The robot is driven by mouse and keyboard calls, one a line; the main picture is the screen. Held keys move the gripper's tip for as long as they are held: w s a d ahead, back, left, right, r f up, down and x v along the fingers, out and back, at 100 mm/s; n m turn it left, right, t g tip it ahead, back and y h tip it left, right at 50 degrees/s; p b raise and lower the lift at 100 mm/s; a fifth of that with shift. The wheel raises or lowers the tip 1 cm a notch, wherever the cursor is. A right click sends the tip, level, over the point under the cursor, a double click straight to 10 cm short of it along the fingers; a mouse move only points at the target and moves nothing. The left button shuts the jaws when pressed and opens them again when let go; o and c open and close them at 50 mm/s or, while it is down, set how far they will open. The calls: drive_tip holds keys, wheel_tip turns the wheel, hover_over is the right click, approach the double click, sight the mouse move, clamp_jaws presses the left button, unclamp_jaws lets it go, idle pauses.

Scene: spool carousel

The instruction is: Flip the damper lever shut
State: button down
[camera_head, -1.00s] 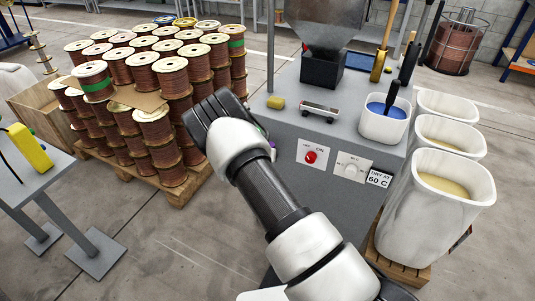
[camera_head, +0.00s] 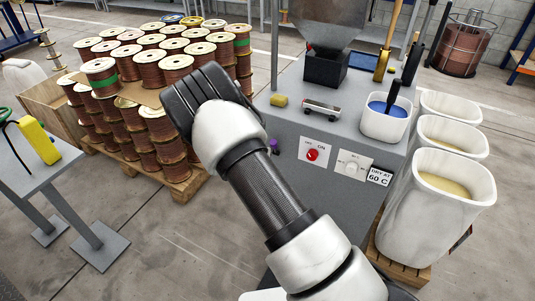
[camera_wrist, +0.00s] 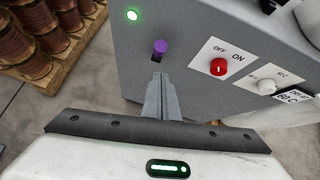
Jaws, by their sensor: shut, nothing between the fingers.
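A small purple-knobbed lever (camera_wrist: 159,47), which looks like the damper lever, sticks out from the grey cabinet's front panel in the wrist view. It also shows in the head view (camera_head: 273,145), just right of my arm. My gripper (camera_wrist: 158,78) is shut and empty. In the wrist view its fingertips point at the panel just below the purple knob; I cannot tell whether they touch it. In the head view the fingers are hidden behind my arm.
The grey cabinet (camera_head: 290,170) carries a red OFF/ON knob (camera_wrist: 218,67), a white dial (camera_wrist: 266,87) and a lit green lamp (camera_wrist: 132,14). Wire spools (camera_head: 150,60) stand on a pallet at left. White bins (camera_head: 450,200) stand at right. A table with a yellow device (camera_head: 38,141) is at far left.

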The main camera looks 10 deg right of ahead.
drive_tip(key=shift+r+v, duration=0.2)
drive_tip(key=shift+v, duration=0.95)
drive_tip(key=shift+w+d, duration=0.15)
drive_tip(key=s+d+r+m+g, duration=0.1)
drive_tip(key=s+d+r+m, duration=0.3)
drive_tip(key=r+m, duration=0.3)
drive_tip(key=s+d+r+m+g, duration=0.1)
drive_tip(key=s+d+r+m, duration=0.3)
drive_tip(key=r, duration=0.5)
drive_tip(key=s+d+r+m+g, duration=0.1)
drive_tip(key=s+d+r+m, duration=0.2)
drive_tip(key=s+r+m, duration=0.4)
drive_tip(key=s+a+r+m+y, duration=0.2)
drive_tip(key=s+r+m, duration=0.15)
drive_tip(key=s, duration=0.45)
drive_tip(key=s+a+r+m+y, duration=0.1)
drive_tip(key=s+a+r+m, duration=0.15)
drive_tip(key=s+m, duration=0.4)
drive_tip(key=s+a+r+m+y, duration=0.2)
drive_tip(key=s+r+m, duration=0.15)
drive_tip(key=s, duration=0.55)
wheel_tip(320, 180, up, 14)
drive_tip(key=p, duration=1.3)
drive_tip(key=shift+s+p, duration=0.3)
drive_tip(key=shift+p, duration=0.1)
